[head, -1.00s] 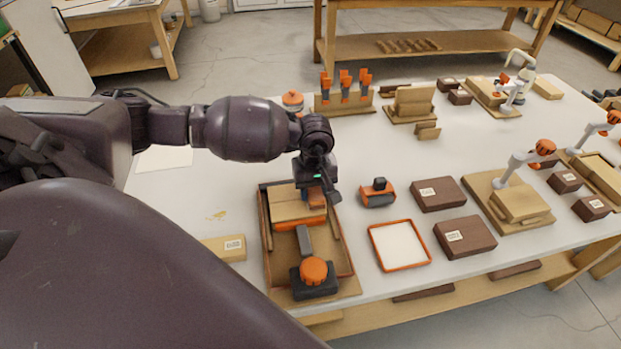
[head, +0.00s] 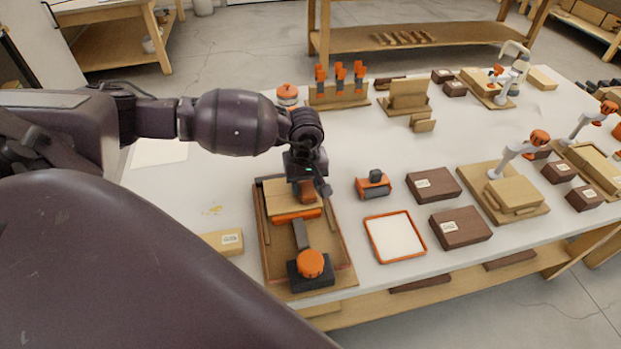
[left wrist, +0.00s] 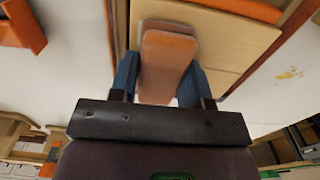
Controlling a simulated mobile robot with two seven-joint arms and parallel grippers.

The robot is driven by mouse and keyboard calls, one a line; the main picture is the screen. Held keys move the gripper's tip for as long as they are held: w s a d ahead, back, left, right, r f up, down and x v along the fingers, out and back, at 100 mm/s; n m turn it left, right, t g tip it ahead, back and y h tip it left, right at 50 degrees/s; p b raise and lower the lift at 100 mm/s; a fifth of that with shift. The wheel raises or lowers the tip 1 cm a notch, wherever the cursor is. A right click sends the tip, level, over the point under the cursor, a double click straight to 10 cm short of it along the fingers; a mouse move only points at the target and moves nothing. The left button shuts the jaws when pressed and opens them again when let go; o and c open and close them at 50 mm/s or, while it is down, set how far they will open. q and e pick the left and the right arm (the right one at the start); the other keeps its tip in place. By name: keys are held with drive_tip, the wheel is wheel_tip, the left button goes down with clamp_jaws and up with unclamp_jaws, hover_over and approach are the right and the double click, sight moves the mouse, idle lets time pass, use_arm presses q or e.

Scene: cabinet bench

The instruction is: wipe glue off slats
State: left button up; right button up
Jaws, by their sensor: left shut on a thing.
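My left gripper (head: 306,182) is over the light wooden slats (head: 279,196) in a brown-walled tray (head: 262,235). It is shut on a brownish-orange block with rounded ends (head: 305,194), perhaps the wiping pad. In the left wrist view the block (left wrist: 166,62) sits between the blue-grey fingers, above the pale slats (left wrist: 222,38). Whether it touches them I cannot tell. An orange bar (head: 292,216) crosses the front end of the slats. I make out no glue on the slats; my gripper hides part of them. My right gripper is not in view.
A dark clamp with an orange knob (head: 311,263) stands at the tray's front. To the right are an orange-framed white pad (head: 396,238), an orange-and-black tool (head: 373,185) and brown boxes (head: 460,228).

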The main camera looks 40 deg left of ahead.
sight(286, 194)
use_arm(q)
drive_tip(key=shift+s+a, duration=0.15)
drive_tip(key=shift+s, duration=0.05)
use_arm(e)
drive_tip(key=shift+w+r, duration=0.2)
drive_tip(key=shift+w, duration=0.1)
use_arm(q)
drive_tip(key=shift+s+a, duration=0.75)
drive_tip(key=shift+s, duration=0.1)
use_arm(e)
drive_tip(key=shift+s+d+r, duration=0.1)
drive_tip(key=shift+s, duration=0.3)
use_arm(q)
drive_tip(key=shift+s+a+p, duration=0.4)
drive_tip(key=shift+s, duration=0.1)
drive_tip(key=shift+s+a, duration=0.25)
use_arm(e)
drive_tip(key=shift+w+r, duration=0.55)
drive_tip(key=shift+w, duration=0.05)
